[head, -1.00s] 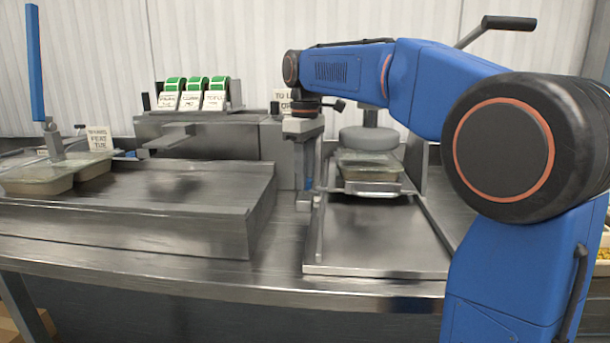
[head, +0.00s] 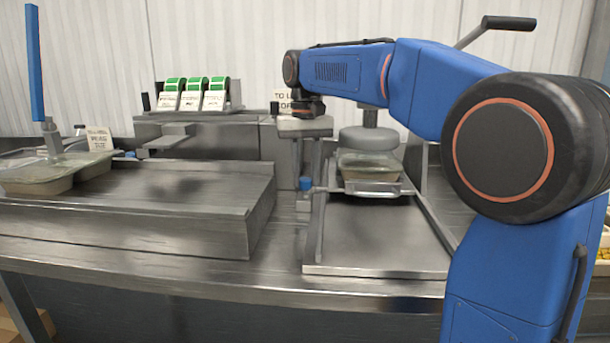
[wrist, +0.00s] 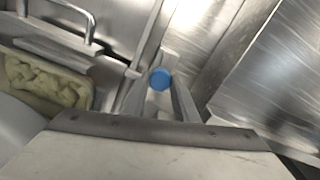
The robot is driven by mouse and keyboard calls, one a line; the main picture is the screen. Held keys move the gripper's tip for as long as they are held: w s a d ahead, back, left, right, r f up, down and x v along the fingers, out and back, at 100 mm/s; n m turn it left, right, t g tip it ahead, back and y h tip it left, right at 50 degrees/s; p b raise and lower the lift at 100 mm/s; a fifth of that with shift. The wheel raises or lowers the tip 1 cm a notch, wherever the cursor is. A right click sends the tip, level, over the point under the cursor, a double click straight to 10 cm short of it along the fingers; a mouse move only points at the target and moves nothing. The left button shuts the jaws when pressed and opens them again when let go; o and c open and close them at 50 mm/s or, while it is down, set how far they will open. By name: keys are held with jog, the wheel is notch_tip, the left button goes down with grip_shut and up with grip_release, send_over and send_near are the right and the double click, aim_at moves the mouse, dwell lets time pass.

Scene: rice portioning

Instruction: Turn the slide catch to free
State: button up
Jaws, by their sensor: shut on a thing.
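The slide catch shows as a small blue knob (head: 305,184) on a grey base, beside the left edge of the metal slide (head: 375,240). In the wrist view the round blue knob (wrist: 160,78) lies between my two finger ends. My gripper (head: 307,175) points straight down over it, its fingers on either side of the knob. It is shut on the catch. The fingers partly hide the catch's base, and I cannot read its exact turn angle.
A food tray (head: 368,165) sits in a carriage with a front handle (head: 374,194), under a round grey head (head: 370,139). A raised metal deck (head: 140,205) stands left, with filled trays (head: 40,176) on it. Label rolls (head: 195,95) stand behind. The front slide plate is clear.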

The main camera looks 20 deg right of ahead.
aim_at(305, 179)
jog(key=shift+m, duration=0.6)
jog(key=o, duration=1.1)
jog(key=shift+c, duration=0.2)
notch_tip(305, 179, up, 17)
jog(key=shift+r, duration=0.2)
